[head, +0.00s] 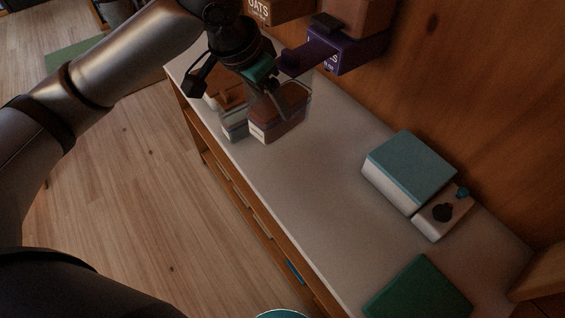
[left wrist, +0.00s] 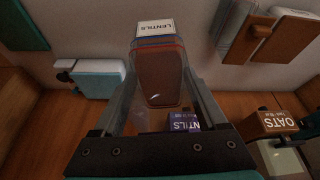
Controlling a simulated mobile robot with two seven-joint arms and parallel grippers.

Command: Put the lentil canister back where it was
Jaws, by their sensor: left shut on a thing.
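The lentil canister (head: 279,115) is clear with brown contents and a pale label, seen low over the counter in the head view. In the left wrist view the canister (left wrist: 160,80) sits between the fingers, its LENTILS label (left wrist: 155,27) at the top of the picture. My left gripper (head: 268,82) is shut on it from above. Whether its base touches the counter is unclear. A purple block (head: 337,52) with partly hidden lettering is at the wall; the left wrist view shows it reading "...NTILS" (left wrist: 184,122). My right gripper is not in view.
Another container (head: 224,96) with orange-brown contents stands beside the canister. A brown OATS block (head: 262,12) is at the wall. A teal-topped box (head: 412,167), a white box with knobs (head: 441,213) and a green item (head: 418,291) lie on the counter (head: 318,188). Its middle is clear.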

